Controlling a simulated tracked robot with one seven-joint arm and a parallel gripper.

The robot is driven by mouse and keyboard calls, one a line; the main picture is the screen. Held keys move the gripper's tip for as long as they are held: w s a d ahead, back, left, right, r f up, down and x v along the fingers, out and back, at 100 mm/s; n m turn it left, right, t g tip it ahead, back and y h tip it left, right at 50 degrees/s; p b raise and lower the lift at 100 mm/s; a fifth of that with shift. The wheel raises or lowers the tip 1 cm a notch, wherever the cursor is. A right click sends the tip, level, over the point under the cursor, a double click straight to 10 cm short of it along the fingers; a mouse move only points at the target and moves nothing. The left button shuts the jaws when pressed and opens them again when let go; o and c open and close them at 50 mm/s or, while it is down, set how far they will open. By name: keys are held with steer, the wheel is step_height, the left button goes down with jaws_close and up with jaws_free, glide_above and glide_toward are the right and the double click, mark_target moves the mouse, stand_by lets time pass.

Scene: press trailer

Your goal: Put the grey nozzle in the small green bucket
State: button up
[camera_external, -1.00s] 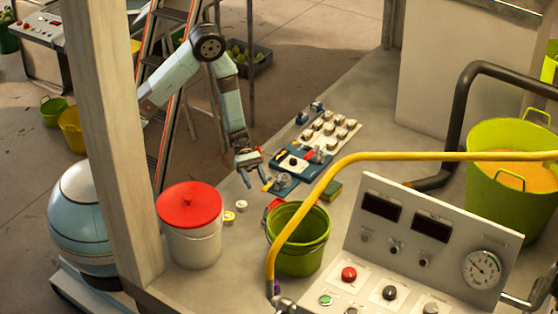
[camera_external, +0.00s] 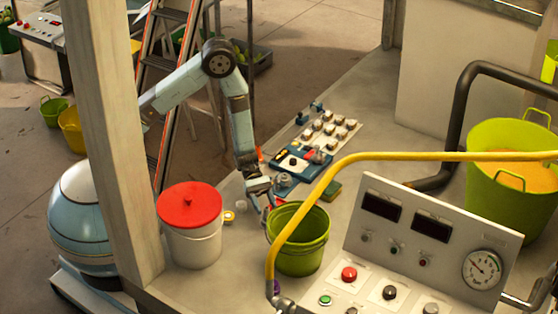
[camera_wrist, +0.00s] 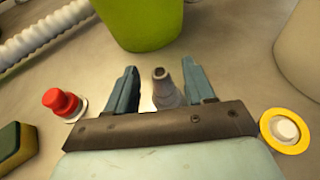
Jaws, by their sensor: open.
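The grey nozzle (camera_wrist: 166,92) shows in the wrist view, its narrow tip pointing toward the bucket. My gripper (camera_wrist: 160,68) is open, with one finger on each side of the nozzle and a visible gap on both sides. The nozzle's lower end is hidden behind the gripper's dark bar. In the external view my gripper (camera_external: 266,203) is low over the table, just behind and left of the small green bucket (camera_external: 300,258); I cannot make out the nozzle there. The bucket's lower wall also shows in the wrist view (camera_wrist: 145,22), just beyond the fingertips.
A white bucket with a red lid (camera_external: 190,228) stands left of my gripper. A yellow ring with a white centre (camera_wrist: 286,130) and a red-topped piece (camera_wrist: 62,102) flank my gripper. A yellow hose (camera_external: 345,166) arches across the green bucket. A control panel (camera_external: 420,245) stands right.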

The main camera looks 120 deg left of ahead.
steer(key=shift+c, duration=0.4)
jaws_close()
